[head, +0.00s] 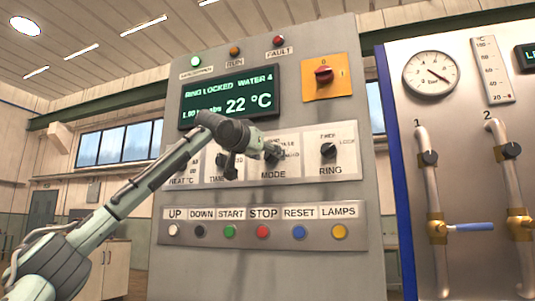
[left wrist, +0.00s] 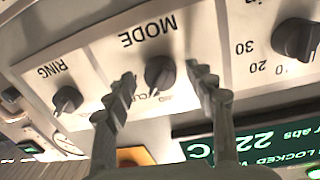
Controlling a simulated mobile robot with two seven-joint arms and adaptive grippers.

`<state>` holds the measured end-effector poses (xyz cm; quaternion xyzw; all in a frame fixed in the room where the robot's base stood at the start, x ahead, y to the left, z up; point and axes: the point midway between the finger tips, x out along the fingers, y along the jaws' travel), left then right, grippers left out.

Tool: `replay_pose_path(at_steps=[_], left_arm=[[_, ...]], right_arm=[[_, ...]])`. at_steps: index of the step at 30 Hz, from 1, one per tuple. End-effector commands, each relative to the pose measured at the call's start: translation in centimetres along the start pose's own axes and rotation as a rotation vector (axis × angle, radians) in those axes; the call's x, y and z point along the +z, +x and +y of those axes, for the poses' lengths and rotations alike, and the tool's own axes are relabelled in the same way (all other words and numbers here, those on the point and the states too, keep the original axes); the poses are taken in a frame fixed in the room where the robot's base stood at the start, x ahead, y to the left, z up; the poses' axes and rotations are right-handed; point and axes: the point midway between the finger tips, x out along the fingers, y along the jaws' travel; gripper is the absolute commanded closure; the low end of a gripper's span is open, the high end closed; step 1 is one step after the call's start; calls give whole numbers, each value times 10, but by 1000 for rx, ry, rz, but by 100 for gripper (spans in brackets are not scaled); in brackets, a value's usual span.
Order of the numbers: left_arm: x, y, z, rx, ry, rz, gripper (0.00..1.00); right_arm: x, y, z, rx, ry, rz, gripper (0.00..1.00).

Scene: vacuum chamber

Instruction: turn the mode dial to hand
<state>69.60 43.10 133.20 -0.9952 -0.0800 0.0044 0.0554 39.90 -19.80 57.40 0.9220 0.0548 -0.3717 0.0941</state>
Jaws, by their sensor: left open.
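The mode dial (left wrist: 160,73) is a dark round knob on a light strip marked MODE, seen upside down in the left wrist view. Its pointer direction is hard to tell. In the head view the mode dial (head: 273,151) is partly covered by my gripper, and the small labels around it are only partly readable. My left gripper (left wrist: 164,82) is open, with one finger on each side of the dial; I cannot tell whether either touches it. It also shows in front of the strip in the head view (head: 256,160). My right gripper is in neither view.
The ring dial (head: 328,150) is right of the mode dial. A gauge panel with pipes (head: 462,170) stands at the right.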

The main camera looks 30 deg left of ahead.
Motion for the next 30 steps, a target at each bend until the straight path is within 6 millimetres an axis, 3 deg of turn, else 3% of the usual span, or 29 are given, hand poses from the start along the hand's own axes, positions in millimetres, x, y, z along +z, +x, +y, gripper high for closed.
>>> replay_pose_path(at_steps=[10,22,30], left_arm=[[0,4,0,0,1,0,46],[0,4,0,-1,1,0,95],[1,5,1,0,-25,2,95]], right_arm=[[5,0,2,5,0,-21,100],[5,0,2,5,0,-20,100],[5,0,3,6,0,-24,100]])
